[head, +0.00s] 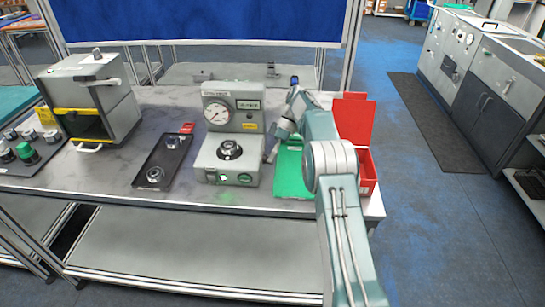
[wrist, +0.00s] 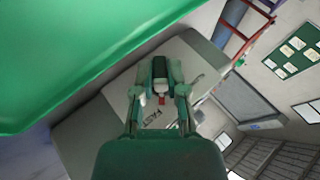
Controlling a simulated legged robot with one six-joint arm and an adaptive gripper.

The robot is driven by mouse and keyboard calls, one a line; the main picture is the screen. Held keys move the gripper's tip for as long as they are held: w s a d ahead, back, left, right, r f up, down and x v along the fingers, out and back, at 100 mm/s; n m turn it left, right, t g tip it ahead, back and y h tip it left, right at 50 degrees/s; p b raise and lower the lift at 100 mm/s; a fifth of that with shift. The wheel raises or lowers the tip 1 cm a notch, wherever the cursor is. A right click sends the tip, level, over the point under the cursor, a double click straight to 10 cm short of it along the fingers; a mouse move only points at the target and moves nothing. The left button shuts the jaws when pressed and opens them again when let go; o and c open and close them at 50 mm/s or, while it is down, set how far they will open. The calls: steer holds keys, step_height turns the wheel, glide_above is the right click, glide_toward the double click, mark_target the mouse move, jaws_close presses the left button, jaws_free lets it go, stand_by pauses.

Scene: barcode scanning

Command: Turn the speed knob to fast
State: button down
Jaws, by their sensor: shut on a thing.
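A grey machine (head: 215,170) with a round gauge stands on the workbench. My gripper (head: 271,152) is at its right side, where the knob is hidden in the head view. In the wrist view, the machine's grey side panel (wrist: 105,122) carries lettering that reads FAST, partly covered by my gripper. My gripper (wrist: 160,92) is shut on the speed knob (wrist: 161,87), a small pale and dark part with a red mark, between its fingers. I cannot tell exactly where the knob points.
A green mat (head: 290,180) and an open red box (head: 366,166) lie just right of the machine. A dark tray (head: 160,158) with metal parts is to its left. A grey cabinet (head: 92,100) stands further left. Green fills the wrist view's upper left.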

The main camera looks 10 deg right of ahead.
steer(key=shift+w, duration=0.1)
steer(key=c, duration=0.7)
jaws_free()
steer(key=shift+w, duration=0.1)
